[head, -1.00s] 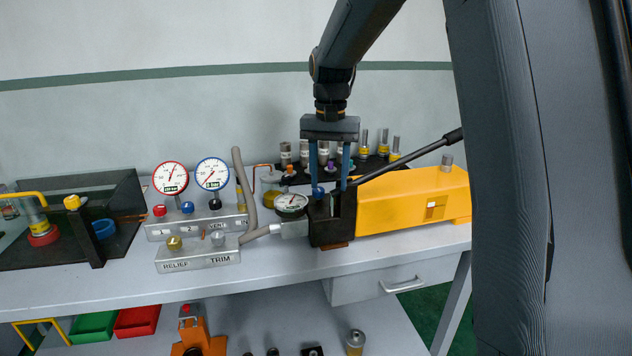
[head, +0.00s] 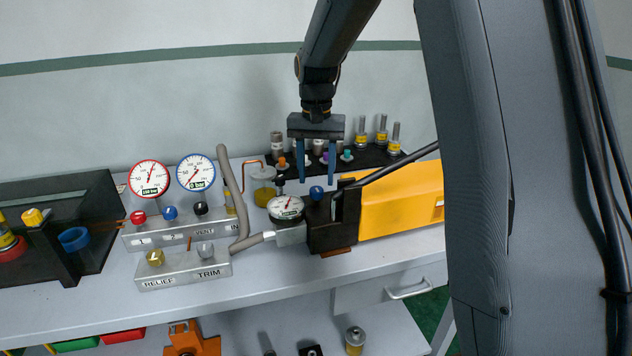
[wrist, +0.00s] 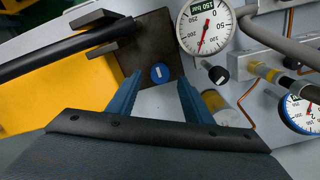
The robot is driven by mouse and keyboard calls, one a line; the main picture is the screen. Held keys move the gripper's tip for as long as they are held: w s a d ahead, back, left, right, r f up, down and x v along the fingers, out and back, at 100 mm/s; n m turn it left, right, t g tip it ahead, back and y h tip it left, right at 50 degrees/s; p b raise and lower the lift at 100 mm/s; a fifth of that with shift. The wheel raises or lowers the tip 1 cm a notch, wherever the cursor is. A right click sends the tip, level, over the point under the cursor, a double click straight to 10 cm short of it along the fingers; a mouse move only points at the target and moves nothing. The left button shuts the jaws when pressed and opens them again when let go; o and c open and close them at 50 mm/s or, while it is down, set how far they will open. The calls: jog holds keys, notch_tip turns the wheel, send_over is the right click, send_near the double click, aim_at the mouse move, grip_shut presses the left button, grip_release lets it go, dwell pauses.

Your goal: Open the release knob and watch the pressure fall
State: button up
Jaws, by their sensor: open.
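The release knob, a small blue knob with a white mark (head: 316,193), sits on top of the black block (head: 330,236) at the left end of the yellow pump (head: 395,200). It also shows in the wrist view (wrist: 159,72). My gripper (head: 317,183) is open above the block, fingers pointing down. In the wrist view its blue fingertips (wrist: 160,80) lie left and right of the knob, with clear gaps; their exact height is hard to tell. The white pump gauge (wrist: 204,25) beside the block has a red needle and a display that seems to read 150 bar.
A black pump handle (head: 400,164) slants up right beside the block. A red-rimmed gauge (head: 149,178) and a blue-rimmed gauge (head: 196,172) stand left on a grey manifold. A RELIEF/TRIM block (head: 185,272) lies in front. A black rack with several fittings (head: 380,155) stands behind.

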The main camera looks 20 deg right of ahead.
aim_at(316, 189)
jog(key=shift+f+p, duration=0.3)
jog(key=shift+f, duration=1.45)
jog(key=c, duration=1.1)
jog(key=shift+o, duration=0.2)
